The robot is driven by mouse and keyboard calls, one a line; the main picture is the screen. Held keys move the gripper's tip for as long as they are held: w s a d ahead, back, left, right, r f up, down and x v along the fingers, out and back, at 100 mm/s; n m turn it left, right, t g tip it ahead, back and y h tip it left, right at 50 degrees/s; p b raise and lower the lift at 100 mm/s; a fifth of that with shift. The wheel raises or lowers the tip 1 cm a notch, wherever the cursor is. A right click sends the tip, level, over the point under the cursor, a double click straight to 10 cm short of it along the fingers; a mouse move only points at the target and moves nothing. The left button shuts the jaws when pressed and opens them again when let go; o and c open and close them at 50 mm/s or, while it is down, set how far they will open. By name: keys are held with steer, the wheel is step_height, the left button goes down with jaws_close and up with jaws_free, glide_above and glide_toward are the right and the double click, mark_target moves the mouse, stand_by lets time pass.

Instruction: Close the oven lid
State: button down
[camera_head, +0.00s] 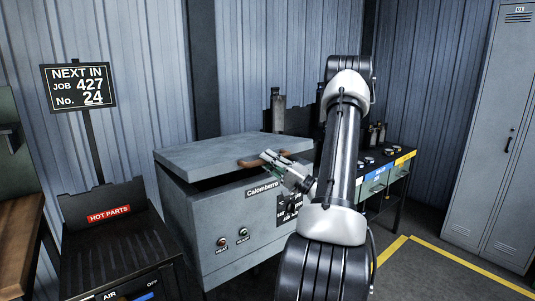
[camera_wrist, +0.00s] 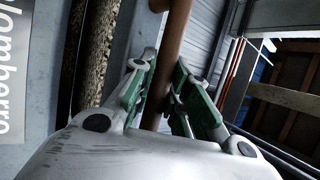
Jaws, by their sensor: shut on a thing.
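The grey oven (camera_head: 225,235) stands in the middle of the head view. Its flat grey lid (camera_head: 215,152) is slightly raised at the front, with a dark gap between lid and body. A brown curved handle (camera_head: 250,163) sticks out from the lid's front edge. My gripper (camera_head: 270,160) is at the handle's right part. In the wrist view my gripper (camera_wrist: 160,95) has its green-sided fingers on either side of the brown handle bar (camera_wrist: 174,40), shut on it. The far ends of the fingers are partly hidden by the bar.
A bench with coloured labels (camera_head: 385,170) is at the right. A grey locker (camera_head: 492,140) stands far right. Yellow-lined floor (camera_head: 450,270) is clear.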

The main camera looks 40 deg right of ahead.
steer(key=shift+f, duration=0.15)
steer(key=c, duration=1.4)
jaws_free()
steer(key=shift+w, duration=0.1)
steer(key=shift+o, duration=0.2)
steer(key=v, duration=1.2)
steer(key=shift+f, duration=0.1)
